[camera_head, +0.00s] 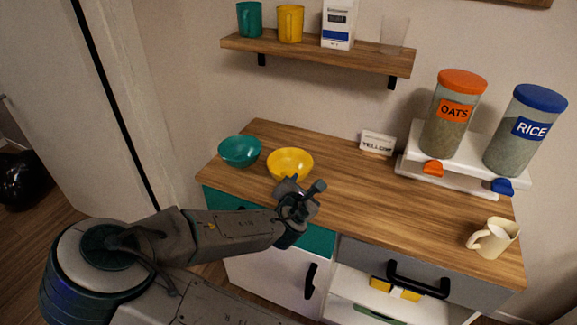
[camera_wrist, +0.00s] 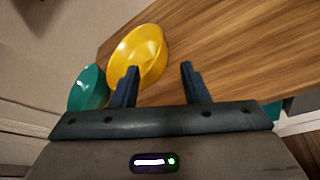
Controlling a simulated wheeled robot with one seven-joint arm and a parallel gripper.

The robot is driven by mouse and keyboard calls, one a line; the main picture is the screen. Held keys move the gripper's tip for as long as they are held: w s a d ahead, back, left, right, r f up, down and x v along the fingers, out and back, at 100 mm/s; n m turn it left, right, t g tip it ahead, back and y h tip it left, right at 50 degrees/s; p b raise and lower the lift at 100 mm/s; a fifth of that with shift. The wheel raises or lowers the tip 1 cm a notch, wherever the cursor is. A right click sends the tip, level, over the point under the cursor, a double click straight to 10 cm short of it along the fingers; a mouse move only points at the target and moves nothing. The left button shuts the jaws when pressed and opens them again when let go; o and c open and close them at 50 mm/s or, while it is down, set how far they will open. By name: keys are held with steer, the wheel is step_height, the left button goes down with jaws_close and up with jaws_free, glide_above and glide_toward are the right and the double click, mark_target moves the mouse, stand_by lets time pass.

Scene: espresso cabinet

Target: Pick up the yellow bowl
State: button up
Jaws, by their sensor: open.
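The yellow bowl (camera_head: 290,162) stands upright on the wooden cabinet top, just right of a teal bowl (camera_head: 240,151). My gripper (camera_head: 305,190) is open and empty, close to the near right side of the yellow bowl in the head view. In the wrist view the yellow bowl (camera_wrist: 140,52) lies ahead and mostly left of the jaws. The left finger of my gripper (camera_wrist: 160,82) overlaps the bowl's near rim there; I cannot tell whether it touches. The right finger is over bare wood. The teal bowl (camera_wrist: 88,88) shows at the left.
The cabinet top (camera_head: 350,195) is clear in the middle. A cream pitcher (camera_head: 492,238) stands at its right end. A "YELLOW" sign (camera_head: 377,143) and a white stand with oats (camera_head: 455,112) and rice (camera_head: 525,132) dispensers are behind. A shelf (camera_head: 320,55) with cups hangs above. A drawer below is open.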

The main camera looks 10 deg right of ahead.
mark_target(310, 167)
steer(key=x, duration=0.7)
steer(key=shift+w+d+r, duration=0.1)
steer(key=shift+w+r, duration=0.1)
steer(key=shift+w, duration=0.05)
steer(key=shift+s+f+p+x, duration=0.15)
steer(key=shift+p+x, duration=0.25)
steer(key=shift+x, duration=1.2)
steer(key=shift+s+f+p+x, duration=0.1)
steer(key=shift+f+p+x, duration=0.2)
steer(key=shift+x, duration=1.35)
steer(key=shift+d+r, duration=0.1)
steer(key=shift+d, duration=0.05)
steer(key=shift+c, duration=0.3)
jaws_close()
steer(key=shift+r, duration=0.1)
